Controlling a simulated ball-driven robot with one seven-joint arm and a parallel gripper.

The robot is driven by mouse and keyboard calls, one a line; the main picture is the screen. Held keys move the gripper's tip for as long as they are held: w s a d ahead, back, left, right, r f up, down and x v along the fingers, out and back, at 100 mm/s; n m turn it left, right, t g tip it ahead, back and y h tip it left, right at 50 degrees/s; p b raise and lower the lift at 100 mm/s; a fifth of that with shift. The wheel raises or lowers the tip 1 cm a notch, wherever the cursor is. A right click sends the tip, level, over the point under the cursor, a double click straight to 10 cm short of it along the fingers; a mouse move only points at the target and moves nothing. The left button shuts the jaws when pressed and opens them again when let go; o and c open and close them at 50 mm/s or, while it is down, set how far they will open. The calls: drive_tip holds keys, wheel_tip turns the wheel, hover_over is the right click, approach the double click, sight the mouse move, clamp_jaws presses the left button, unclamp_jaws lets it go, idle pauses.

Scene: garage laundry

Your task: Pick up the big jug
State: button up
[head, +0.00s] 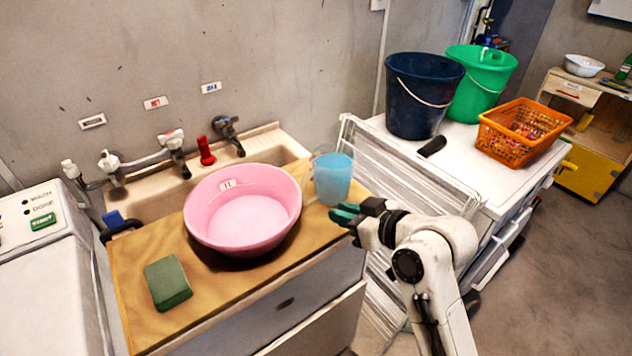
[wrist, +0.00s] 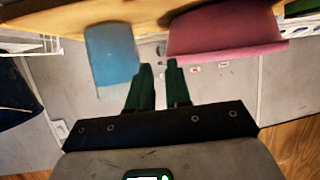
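The big jug (head: 333,180) is clear plastic with blue contents. It stands upright at the right end of the wooden counter (head: 222,292), just right of the pink basin (head: 243,213). My gripper (head: 340,212) has green fingers and is in front of the jug's lower right side in the head view. In the wrist view, which looks upside down, the jug (wrist: 112,52) is left of the fingers (wrist: 157,68) and the basin (wrist: 225,30) is right of them. A narrow gap shows between the fingers, with nothing held. Whether a finger touches the jug is unclear.
A green sponge (head: 168,282) lies at the counter's front left. Taps and a sink (head: 150,203) are behind the basin. A white drying rack (head: 395,175) stands right of the counter. Buckets (head: 415,105) and an orange basket (head: 515,140) sit on the white machine beyond.

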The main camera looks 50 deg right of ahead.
sight(306, 198)
drive_tip(key=x, duration=0.5)
drive_tip(key=shift+w+d+r, duration=0.1)
drive_tip(key=shift+w+r, duration=0.05)
drive_tip(key=shift+w, duration=0.15)
drive_tip(key=x, duration=0.2)
drive_tip(key=p+x, duration=0.1)
drive_tip(key=x, duration=0.1)
drive_tip(key=shift+w+r, duration=0.1)
drive_tip(key=shift+r, duration=0.25)
drive_tip(key=shift+w+f+p, duration=0.3)
drive_tip(key=shift+w, duration=0.3)
drive_tip(key=shift+c, duration=0.2)
clamp_jaws()
drive_tip(key=shift+f, duration=0.1)
